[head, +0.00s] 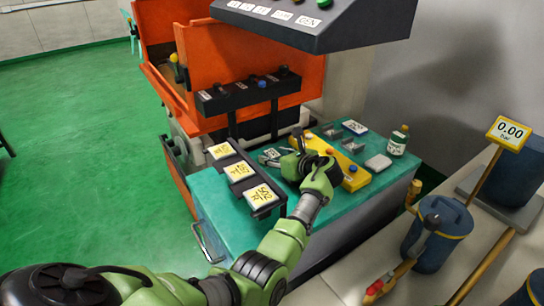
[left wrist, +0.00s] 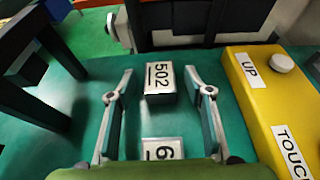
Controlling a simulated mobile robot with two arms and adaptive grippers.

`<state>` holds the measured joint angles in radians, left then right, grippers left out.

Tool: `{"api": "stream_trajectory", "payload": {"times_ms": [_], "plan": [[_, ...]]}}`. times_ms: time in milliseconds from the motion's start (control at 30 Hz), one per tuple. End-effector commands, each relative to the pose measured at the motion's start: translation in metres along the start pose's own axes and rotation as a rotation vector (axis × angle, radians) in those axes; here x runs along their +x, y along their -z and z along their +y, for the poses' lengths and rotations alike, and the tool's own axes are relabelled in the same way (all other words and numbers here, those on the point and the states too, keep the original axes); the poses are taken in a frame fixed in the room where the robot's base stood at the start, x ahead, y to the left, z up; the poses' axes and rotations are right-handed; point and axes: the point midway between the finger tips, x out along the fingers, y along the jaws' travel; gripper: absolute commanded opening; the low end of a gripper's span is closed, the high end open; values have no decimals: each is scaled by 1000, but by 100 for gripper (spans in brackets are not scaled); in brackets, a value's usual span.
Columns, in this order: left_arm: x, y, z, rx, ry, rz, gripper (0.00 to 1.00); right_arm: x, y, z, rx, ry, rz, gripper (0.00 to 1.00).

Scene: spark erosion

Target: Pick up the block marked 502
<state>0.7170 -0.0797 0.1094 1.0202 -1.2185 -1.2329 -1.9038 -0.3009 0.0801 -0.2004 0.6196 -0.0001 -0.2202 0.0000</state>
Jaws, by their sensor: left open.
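The block marked 502 (left wrist: 160,82) lies on the teal tabletop, its white label facing up, in the left wrist view. My left gripper (left wrist: 158,76) is open, with one finger on each side of the block and a visible gap to each. A second block, with a 6 showing on its label (left wrist: 162,149), lies nearer the wrist; the rest of its marking is hidden by the gripper. In the head view my left gripper (head: 297,152) is low over the teal table; I cannot clearly tell the 502 block there. My right gripper is not in view.
A yellow control box (left wrist: 268,105) marked UP and TOUCH stands right of the fingers. A black rack (head: 245,182) with three labelled plates is left of the arm.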

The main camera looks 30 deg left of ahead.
Motion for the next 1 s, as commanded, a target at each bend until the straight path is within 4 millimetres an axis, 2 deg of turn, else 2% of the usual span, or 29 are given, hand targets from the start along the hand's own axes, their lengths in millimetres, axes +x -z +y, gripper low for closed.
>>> {"api": "stream_trajectory", "payload": {"times_ms": [233, 400, 433, 767, 867, 1000], "plan": [[2, 0, 0, 0, 0, 0, 47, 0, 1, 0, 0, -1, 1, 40], [2, 0, 0, 0, 0, 0, 3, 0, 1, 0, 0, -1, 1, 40], [2, 0, 0, 0, 0, 0, 0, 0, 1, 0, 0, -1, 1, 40], [0, -6, -1, -3, 2, -4, 0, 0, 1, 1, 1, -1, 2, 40], [-5, -18, -1, -6, 3, -6, 0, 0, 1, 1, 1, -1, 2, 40], [-16, -44, -1, -8, 3, -7, 0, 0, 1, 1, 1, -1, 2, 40]]}}
